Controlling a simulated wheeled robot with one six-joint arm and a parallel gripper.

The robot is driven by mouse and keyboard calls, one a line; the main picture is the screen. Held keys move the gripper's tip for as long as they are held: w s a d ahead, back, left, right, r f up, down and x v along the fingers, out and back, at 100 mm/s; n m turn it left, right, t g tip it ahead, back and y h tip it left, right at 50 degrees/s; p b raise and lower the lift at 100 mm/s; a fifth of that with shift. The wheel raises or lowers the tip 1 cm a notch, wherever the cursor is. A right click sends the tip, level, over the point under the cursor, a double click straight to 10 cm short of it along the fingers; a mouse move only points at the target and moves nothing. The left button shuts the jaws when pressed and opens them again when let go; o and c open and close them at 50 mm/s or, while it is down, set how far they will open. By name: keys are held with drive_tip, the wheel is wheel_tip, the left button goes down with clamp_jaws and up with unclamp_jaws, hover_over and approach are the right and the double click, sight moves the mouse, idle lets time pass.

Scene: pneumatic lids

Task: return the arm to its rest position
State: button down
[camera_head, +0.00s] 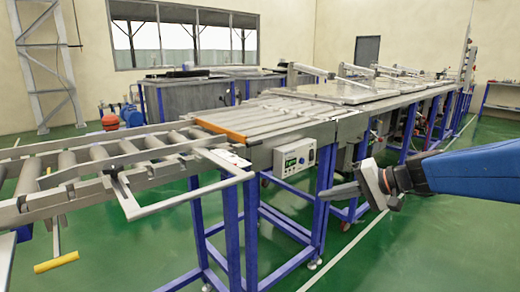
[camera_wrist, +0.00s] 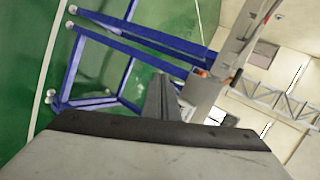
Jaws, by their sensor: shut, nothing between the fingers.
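My gripper (camera_head: 340,191) is on the right side of the head view, at the end of my blue arm that comes in from the right edge. Its fingers point left and are shut, with nothing between them. It is in the air in front of the conveyor line, apart from it. In the wrist view, my gripper fingers (camera_wrist: 161,98) show in the middle, past a dark edge, with the view strongly tilted.
A roller conveyor (camera_head: 85,165) runs along the left. A blue-legged table line (camera_head: 345,105) runs to the back right, with a control box (camera_head: 295,158) on its front side. A white bar frame (camera_head: 190,198) juts out front. Green floor (camera_head: 430,235) is free below my arm.

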drive_tip(key=s+f+n+g+h, duration=0.1)
drive_tip(key=s+f+h, duration=0.15)
drive_tip(key=s, duration=0.55)
drive_tip(key=s+f+n+g+h, duration=0.2)
drive_tip(key=s+f, duration=0.2)
drive_tip(key=s, duration=0.3)
drive_tip(key=s+d+f+n+t+h, duration=0.1)
drive_tip(key=s+d+f+h, duration=0.3)
drive_tip(key=s+d, duration=0.4)
drive_tip(key=s+h, duration=0.1)
drive_tip(key=s, duration=0.1)
drive_tip(key=shift+s+d+n+h, duration=0.35)
drive_tip(key=shift+d+n, duration=0.05)
